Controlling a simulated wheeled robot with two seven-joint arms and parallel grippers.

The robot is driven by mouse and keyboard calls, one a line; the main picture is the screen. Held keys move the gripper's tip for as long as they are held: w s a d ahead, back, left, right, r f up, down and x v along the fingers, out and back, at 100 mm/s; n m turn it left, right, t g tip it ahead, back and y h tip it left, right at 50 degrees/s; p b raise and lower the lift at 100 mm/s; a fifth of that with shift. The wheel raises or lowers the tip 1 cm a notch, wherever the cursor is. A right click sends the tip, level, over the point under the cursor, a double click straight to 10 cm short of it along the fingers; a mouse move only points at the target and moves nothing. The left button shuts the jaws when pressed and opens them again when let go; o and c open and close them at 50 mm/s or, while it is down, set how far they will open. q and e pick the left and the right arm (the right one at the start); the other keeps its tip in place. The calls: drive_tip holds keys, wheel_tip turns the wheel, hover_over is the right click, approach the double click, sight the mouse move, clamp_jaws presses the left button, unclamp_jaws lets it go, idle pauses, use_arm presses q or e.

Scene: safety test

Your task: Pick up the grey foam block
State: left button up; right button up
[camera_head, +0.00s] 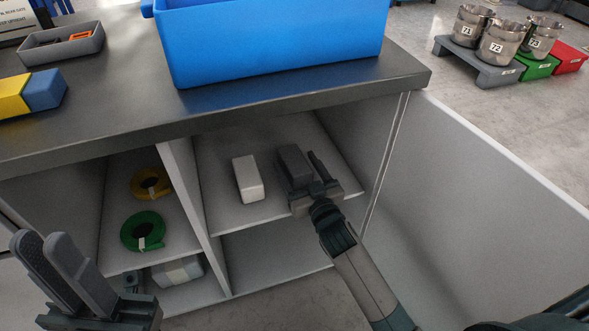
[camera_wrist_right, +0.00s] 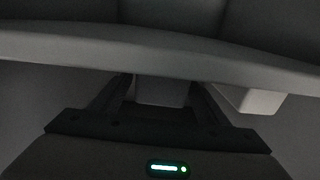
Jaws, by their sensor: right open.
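The grey foam block (camera_head: 293,160) lies on the upper shelf of the open cabinet, right of a white block (camera_head: 248,178). My right gripper (camera_head: 303,168) reaches into this compartment with open jaws. In the right wrist view, the grey block (camera_wrist_right: 160,91) shows between the two fingers of the right gripper (camera_wrist_right: 160,95); I cannot tell whether they touch it. The white block (camera_wrist_right: 250,99) stands outside the fingers there. The gripper partly hides the grey block in the head view.
The cabinet's dark top (camera_head: 110,105) overhangs the shelf (camera_head: 235,215). An upright divider (camera_head: 185,190) stands left of the white block. Green (camera_head: 140,231) and yellow (camera_head: 148,184) rolls lie in the left compartment. An open door (camera_head: 480,200) bounds the right. A blue bin (camera_head: 270,45) stands on top.

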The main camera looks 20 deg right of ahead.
drive_tip(key=shift+w+a+f, duration=0.1)
drive_tip(key=shift+w, duration=0.8)
drive_tip(key=c, duration=1.1)
